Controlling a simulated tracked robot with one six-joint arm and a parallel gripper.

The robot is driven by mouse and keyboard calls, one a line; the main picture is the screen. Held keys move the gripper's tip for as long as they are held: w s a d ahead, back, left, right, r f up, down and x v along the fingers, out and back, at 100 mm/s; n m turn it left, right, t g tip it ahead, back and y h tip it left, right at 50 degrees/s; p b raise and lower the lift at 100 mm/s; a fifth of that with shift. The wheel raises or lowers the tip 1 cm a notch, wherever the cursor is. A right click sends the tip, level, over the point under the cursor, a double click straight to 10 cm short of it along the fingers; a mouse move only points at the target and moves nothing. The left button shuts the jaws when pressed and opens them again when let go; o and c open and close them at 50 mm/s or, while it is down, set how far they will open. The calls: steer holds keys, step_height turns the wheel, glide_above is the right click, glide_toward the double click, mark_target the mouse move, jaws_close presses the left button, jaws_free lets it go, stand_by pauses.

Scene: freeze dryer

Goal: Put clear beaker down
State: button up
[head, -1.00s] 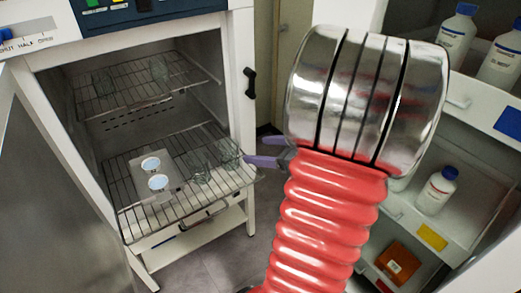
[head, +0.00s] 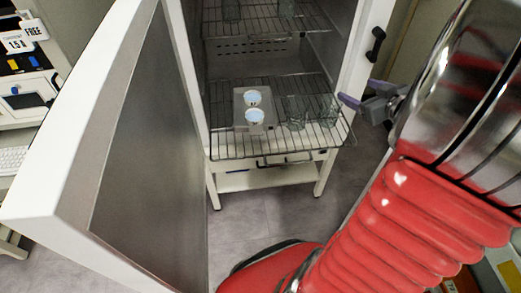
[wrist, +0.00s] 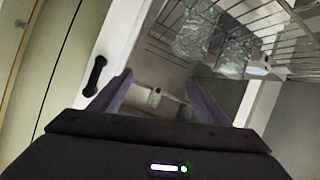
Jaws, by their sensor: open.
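Two clear beakers stand on the lower wire rack (head: 232,152) of the open freeze dryer, one on the left (head: 294,112) and one on the right (head: 327,110). My gripper (head: 358,96) is open and empty, just right of the right beaker, near the rack's front right corner. Two glass beakers show beyond the fingers, at upper right, one (wrist: 195,36) left of the other (wrist: 236,50). I cannot tell which beaker the task names.
A grey holder (head: 240,118) with two white-topped round items sits left of the beakers. More glassware (head: 286,8) stands on the upper rack. The dryer's open door (head: 140,130) fills the left. Its frame with a black handle (head: 376,44) is close to my gripper.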

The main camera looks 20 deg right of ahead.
steer(key=w+a+r+m+g+h, duration=0.3)
steer(key=a+r+h, duration=0.2)
steer(key=a+r, duration=0.35)
steer(key=s+a+f+g+y, duration=0.1)
steer(key=s+a, duration=0.3)
steer(key=a, duration=0.5)
steer(key=s+a+f+n+g+y, duration=0.1)
steer(key=s+a+f+g+y, duration=0.1)
steer(key=a, duration=0.7)
steer(key=s+a+f+g+y, duration=0.1)
steer(key=s+a+f+y, duration=0.1)
steer(key=s+a+y, duration=0.2)
steer(key=s+a, duration=0.3)
steer(key=a, duration=0.2)
steer(key=shift+f+n, duration=0.3)
steer(key=shift+n, duration=0.1)
steer(key=shift+s, duration=0.1)
